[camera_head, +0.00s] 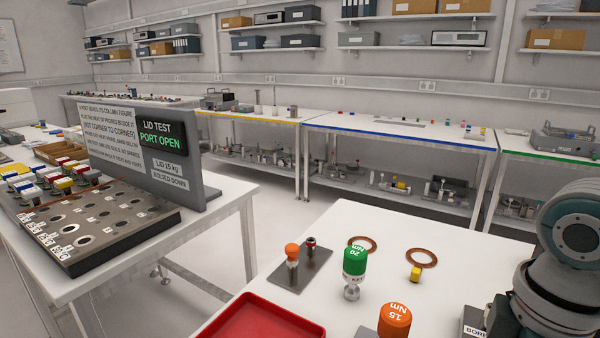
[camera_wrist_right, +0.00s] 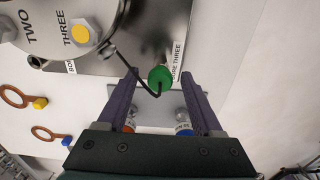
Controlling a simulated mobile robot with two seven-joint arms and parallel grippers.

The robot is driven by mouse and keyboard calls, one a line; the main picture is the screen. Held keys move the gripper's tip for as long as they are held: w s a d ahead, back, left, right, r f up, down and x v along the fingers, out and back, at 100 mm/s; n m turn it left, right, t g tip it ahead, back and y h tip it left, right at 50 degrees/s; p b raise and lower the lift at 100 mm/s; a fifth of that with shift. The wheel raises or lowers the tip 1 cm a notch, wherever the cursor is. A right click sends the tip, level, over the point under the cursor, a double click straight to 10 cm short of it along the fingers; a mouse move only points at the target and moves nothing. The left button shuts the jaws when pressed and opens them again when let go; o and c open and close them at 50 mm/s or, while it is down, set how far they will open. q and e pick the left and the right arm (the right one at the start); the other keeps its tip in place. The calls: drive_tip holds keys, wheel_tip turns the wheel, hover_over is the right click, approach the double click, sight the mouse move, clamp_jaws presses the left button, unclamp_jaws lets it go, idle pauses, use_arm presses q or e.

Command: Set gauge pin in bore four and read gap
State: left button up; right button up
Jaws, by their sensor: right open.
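In the right wrist view my right gripper (camera_wrist_right: 158,84) is open, its two purple fingers spread. A green-capped piece (camera_wrist_right: 160,76) lies in line with the gap between the fingertips, beside a "BORE THREE" label (camera_wrist_right: 177,62); I cannot tell whether anything touches it. An orange-topped piece (camera_wrist_right: 129,127) and a blue-topped piece (camera_wrist_right: 183,129) stand on a metal plate (camera_wrist_right: 150,104), partly hidden by the gripper. Bore four cannot be made out. In the head view an orange-capped pin (camera_head: 292,254) stands on a metal plate (camera_head: 302,270). My left gripper is not in view.
A round metal body (camera_wrist_right: 65,28) marked TWO and THREE, with a yellow hex head (camera_wrist_right: 79,32), is close to my right gripper. A green 20 Nm key (camera_head: 355,262), orange 15 Nm key (camera_head: 394,319), red tray (camera_head: 263,325) and copper rings (camera_head: 421,258) occupy the near bench.

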drive_tip(key=shift+p, duration=0.35)
drive_tip(key=shift+c, duration=0.3)
clamp_jaws()
idle(0.5)
idle(0.7)
drive_tip(key=shift+r, duration=0.1)
drive_tip(key=shift+r+p, duration=1.1)
drive_tip(key=shift+p, duration=0.15)
drive_tip(key=shift+r+p, duration=1.65)
drive_tip(key=shift+p, duration=0.2)
drive_tip(key=shift+r, duration=0.15)
